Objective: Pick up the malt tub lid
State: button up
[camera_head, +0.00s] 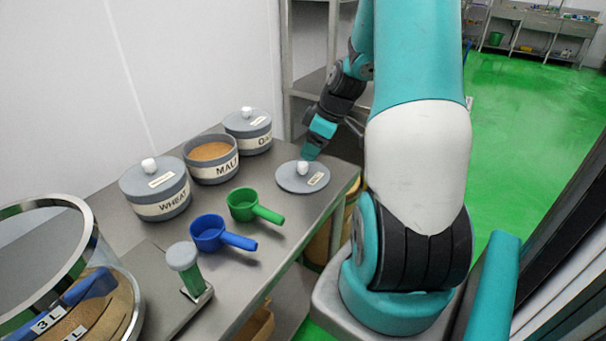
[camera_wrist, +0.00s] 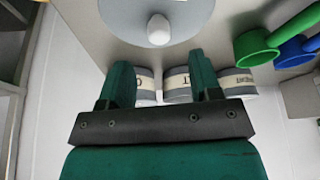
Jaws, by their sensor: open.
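The malt tub lid (camera_head: 291,184) is a grey disc with a white knob and a label, lying flat on the steel table beside the open malt tub (camera_head: 212,168). In the wrist view the lid (camera_wrist: 190,14) is cut by the top edge, its knob just past the fingertips and roughly centred between them. My gripper (camera_head: 310,157) is just above and behind the knob in the head view. In the wrist view my gripper (camera_wrist: 159,66) has its two green fingers apart with nothing between them.
The lidded wheat tub (camera_head: 158,194) and another lidded tub (camera_head: 249,136) flank the malt tub. A green scoop (camera_head: 243,204) and a blue scoop (camera_head: 210,233) lie in front. A large clear-walled container (camera_head: 110,262) stands at the lower left. The table's right edge is near the lid.

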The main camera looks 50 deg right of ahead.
aim_at(303, 164)
jog(key=x, duration=0.6)
jog(key=shift+w+f+p, duration=0.15)
jog(key=shift+f+p, duration=0.2)
jog(key=shift+p, duration=0.05)
grip_shut()
